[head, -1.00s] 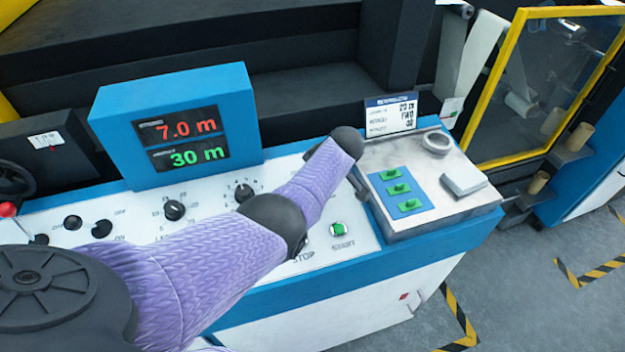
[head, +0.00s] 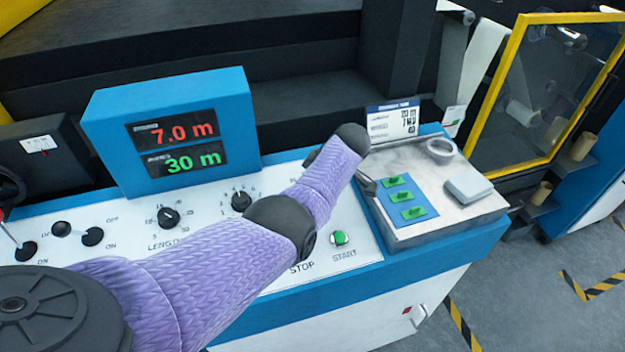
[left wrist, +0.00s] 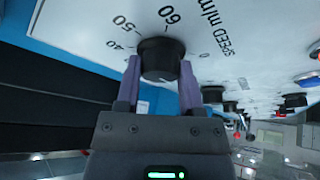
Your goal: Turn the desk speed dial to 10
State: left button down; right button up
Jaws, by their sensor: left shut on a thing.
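The desk speed dial (left wrist: 161,60) is a black round knob on the white panel, with the printed words "SPEED m/min" and the numbers 40, 50, 60 and 0 around it in the left wrist view. My left gripper (left wrist: 160,72) is shut on this knob, one purple finger on each side. I cannot tell which number the knob points to. My right gripper is in no view.
The display (head: 172,146) reads 7.0 m in red and 30 m in green. The length dial (head: 168,218), another dial (head: 241,201) and the green START button (head: 339,238) are on the panel. A grey tray (head: 410,238) stands to the right.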

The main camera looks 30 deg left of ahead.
pick_arm(q)
jog(key=shift+c, duration=1.1)
grip_release()
jog(key=shift+r, duration=0.1)
jog(key=p+v, duration=0.4)
jog(key=v, duration=0.5)
jog(key=shift+d+r, duration=0.25)
jog(key=shift+r, duration=0.05)
